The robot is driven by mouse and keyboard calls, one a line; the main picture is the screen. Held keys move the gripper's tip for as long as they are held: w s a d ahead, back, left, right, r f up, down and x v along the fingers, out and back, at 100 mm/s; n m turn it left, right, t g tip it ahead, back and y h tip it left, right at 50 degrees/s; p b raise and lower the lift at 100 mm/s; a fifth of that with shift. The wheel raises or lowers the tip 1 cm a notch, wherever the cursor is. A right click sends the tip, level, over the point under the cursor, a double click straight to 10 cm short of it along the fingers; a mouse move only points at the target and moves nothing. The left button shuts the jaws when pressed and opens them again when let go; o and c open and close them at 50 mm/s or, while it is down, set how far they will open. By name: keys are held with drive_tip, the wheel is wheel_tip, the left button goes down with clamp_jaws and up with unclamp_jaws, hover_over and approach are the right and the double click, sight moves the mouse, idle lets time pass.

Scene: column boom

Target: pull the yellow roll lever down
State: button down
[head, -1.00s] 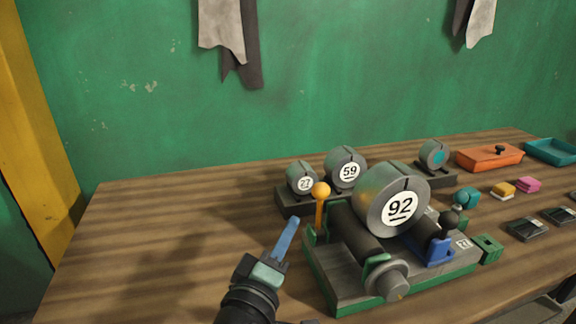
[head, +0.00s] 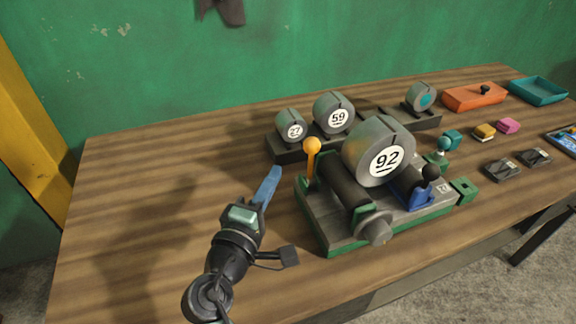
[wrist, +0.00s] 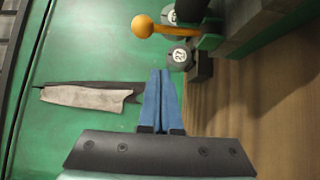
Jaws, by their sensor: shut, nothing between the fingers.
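The yellow roll lever (head: 310,161) stands upright at the back left corner of the roller machine (head: 340,225), with a round orange-yellow knob on top. It also shows in the wrist view (wrist: 145,27), at the top, ahead of the fingertips and a little left. My gripper (head: 274,172) has blue fingers that are closed together with nothing between them. It is left of the lever and apart from it. In the wrist view the closed fingers (wrist: 159,74) point up the picture. A grey roll marked 92 (head: 378,150) lies on the machine's dark rollers.
Rolls marked 27 (head: 291,127) and 59 (head: 334,114) stand on a dark rack behind the machine. A black-knobbed blue lever (head: 423,190) is on the machine's right. An orange box (head: 474,96) and teal tray (head: 538,91) lie far right. The table's left side is clear.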

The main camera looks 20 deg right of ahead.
sight(311, 163)
drive_tip(key=w+d+p, duration=0.1)
drive_tip(key=w+d, duration=0.2)
drive_tip(key=d, duration=0.3)
drive_tip(key=shift+w+d+p, duration=0.2)
drive_tip(key=shift+d+p, duration=0.15)
drive_tip(key=shift+p, duration=0.05)
drive_tip(key=shift+f+b, duration=0.15)
drive_tip(key=shift+b, duration=0.55)
drive_tip(key=shift+s+b, duration=0.1)
drive_tip(key=shift+b, duration=0.3)
drive_tip(key=shift+s+b, duration=0.1)
drive_tip(key=shift+b, duration=0.3)
